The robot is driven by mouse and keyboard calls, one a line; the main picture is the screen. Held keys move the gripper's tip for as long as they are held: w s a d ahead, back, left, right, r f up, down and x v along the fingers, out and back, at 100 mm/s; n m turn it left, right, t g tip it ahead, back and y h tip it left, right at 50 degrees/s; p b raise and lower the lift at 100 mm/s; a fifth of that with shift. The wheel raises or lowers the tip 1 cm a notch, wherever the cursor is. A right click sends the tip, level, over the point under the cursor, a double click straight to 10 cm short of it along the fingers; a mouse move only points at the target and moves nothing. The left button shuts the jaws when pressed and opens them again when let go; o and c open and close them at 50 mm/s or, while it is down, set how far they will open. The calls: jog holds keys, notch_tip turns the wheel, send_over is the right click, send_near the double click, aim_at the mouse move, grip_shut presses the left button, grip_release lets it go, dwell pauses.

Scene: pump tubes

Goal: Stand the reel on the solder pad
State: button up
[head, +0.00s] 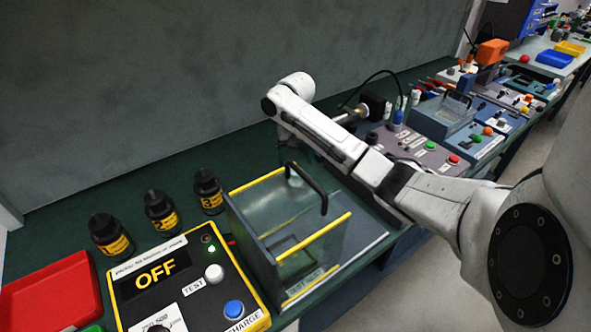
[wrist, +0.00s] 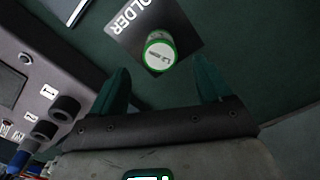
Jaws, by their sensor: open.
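The reel (wrist: 158,54), a short cylinder with a pale labelled top face and a green rim, shows in the wrist view. It appears upright on the dark grey solder pad (wrist: 182,28), near the pad's edge closest to my gripper. The pad's white lettering reads "OLDER" in the visible part. My gripper (wrist: 162,82) is open, its two teal fingers spread apart. The reel is just beyond the fingertips, between their lines, with no visible contact. In the head view the reel and pad are hidden behind my arm and the bench devices.
A grey device with black knobs (wrist: 66,108) stands left of my gripper in the wrist view. In the head view, a clear-walled test box (head: 300,235), a yellow-edged tester (head: 190,285), black bottles (head: 160,210) and a red tray (head: 52,292) crowd the bench. Green bench around the pad is mostly bare.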

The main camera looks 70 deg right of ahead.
jog(key=shift+r, duration=2.3)
